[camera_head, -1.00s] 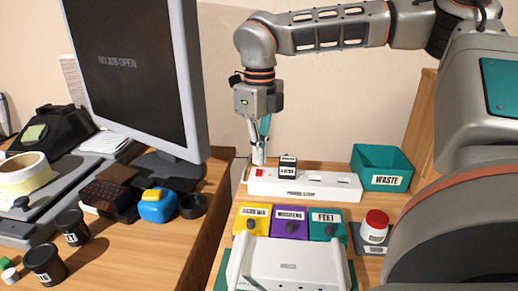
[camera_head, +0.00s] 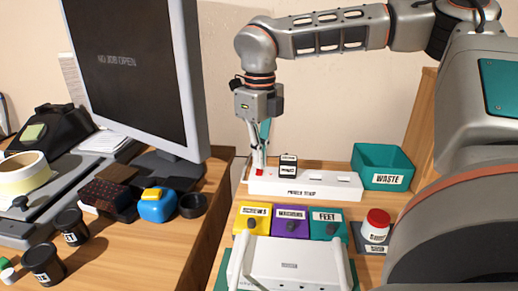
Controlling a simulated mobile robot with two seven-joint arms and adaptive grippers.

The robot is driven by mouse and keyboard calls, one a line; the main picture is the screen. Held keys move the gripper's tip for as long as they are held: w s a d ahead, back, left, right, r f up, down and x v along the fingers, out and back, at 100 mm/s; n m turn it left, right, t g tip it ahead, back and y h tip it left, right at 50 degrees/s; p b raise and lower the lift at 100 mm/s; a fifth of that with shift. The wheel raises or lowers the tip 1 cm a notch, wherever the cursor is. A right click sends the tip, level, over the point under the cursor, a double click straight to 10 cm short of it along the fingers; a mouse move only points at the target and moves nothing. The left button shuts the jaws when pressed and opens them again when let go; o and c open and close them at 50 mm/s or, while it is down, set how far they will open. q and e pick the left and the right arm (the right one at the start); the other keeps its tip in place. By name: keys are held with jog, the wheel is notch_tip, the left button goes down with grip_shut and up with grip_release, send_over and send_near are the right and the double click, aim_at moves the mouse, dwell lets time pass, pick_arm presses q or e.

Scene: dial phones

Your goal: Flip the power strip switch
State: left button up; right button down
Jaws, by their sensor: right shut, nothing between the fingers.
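The white power strip (camera_head: 325,187) lies at the back of the right-hand wooden table. Its red switch (camera_head: 259,172) is at the strip's left end. A small black-and-white labelled block (camera_head: 288,167) is on the strip beside the switch. My right gripper (camera_head: 261,163) is shut and points down with its fingertips at the switch. They look to be touching it or just above it; I cannot tell which. My left gripper is not in view.
A teal waste bin (camera_head: 384,166) stands right of the strip. A red-lidded jar (camera_head: 375,226) is at right. A monitor (camera_head: 140,75) stands at left.

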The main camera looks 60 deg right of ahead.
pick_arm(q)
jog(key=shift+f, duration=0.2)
pick_arm(e)
jog(key=shift+s+f, duration=0.1)
jog(key=shift+f, duration=0.55)
jog(key=shift+r, duration=0.1)
jog(key=shift+r, duration=0.55)
jog(key=shift+r+p, duration=0.35)
jog(key=shift+r, duration=0.95)
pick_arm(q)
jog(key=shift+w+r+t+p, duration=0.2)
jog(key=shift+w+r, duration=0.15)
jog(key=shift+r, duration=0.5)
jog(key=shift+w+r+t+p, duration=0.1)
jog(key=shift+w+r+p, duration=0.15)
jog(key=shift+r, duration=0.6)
pick_arm(e)
jog(key=shift+r, duration=1.65)
